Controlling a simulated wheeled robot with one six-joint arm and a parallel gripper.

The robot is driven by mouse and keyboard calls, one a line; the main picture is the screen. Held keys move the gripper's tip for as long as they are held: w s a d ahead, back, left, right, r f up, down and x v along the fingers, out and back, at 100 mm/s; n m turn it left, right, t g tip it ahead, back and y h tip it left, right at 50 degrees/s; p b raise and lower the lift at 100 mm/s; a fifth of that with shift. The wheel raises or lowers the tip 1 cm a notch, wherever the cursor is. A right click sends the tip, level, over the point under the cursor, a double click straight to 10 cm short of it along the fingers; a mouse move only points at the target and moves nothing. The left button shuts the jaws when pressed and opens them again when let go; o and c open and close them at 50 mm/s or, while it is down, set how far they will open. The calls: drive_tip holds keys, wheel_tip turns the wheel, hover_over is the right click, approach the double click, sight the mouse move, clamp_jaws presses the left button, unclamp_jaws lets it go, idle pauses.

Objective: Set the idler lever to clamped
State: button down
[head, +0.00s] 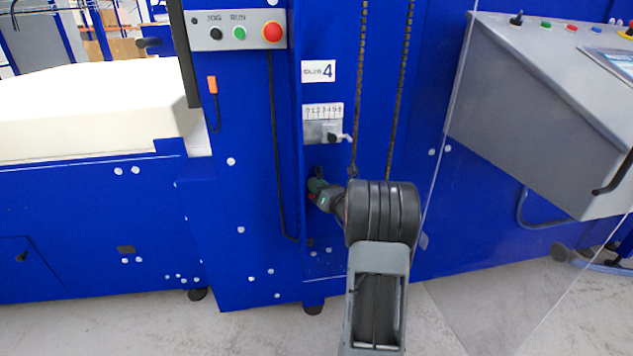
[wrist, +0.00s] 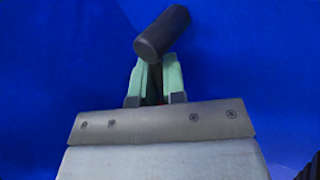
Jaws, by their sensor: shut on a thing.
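The idler lever shows in the wrist view as a black cylindrical handle (wrist: 162,32), tilted with its upper end to the right. My gripper (wrist: 155,75) has its two green fingers closed at the handle's lower part. In the head view my gripper (head: 317,187) is against the blue machine panel, below the number scale. The lever is mostly hidden there by my gripper and arm. Its pivot and any clamped mark are not visible.
Chains (head: 361,80) hang to the right. A clear panel (head: 445,165) and a grey console (head: 545,110) stand further right. White foam (head: 90,110) lies left.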

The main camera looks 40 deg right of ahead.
drive_tip(key=shift+s+d+f+n+g+p, duration=0.15)
drive_tip(key=shift+d+n+g+p, duration=0.15)
drive_tip(key=shift+n+g, duration=0.45)
drive_tip(key=shift+s+d+f+n+g+p, duration=0.15)
drive_tip(key=shift+n+g+p, duration=0.3)
drive_tip(key=shift+n, duration=0.6)
drive_tip(key=shift+d, duration=0.1)
drive_tip(key=c, duration=1.5)
unclamp_jaws()
drive_tip(key=shift+o, duration=0.2)
drive_tip(key=shift+s+r, duration=0.1)
drive_tip(key=s+d+p, duration=0.2)
drive_tip(key=s, duration=1.1)
drive_tip(key=shift+s+r+p, duration=0.2)
drive_tip(key=shift+s+p, duration=0.1)
drive_tip(key=shift+p, duration=0.05)
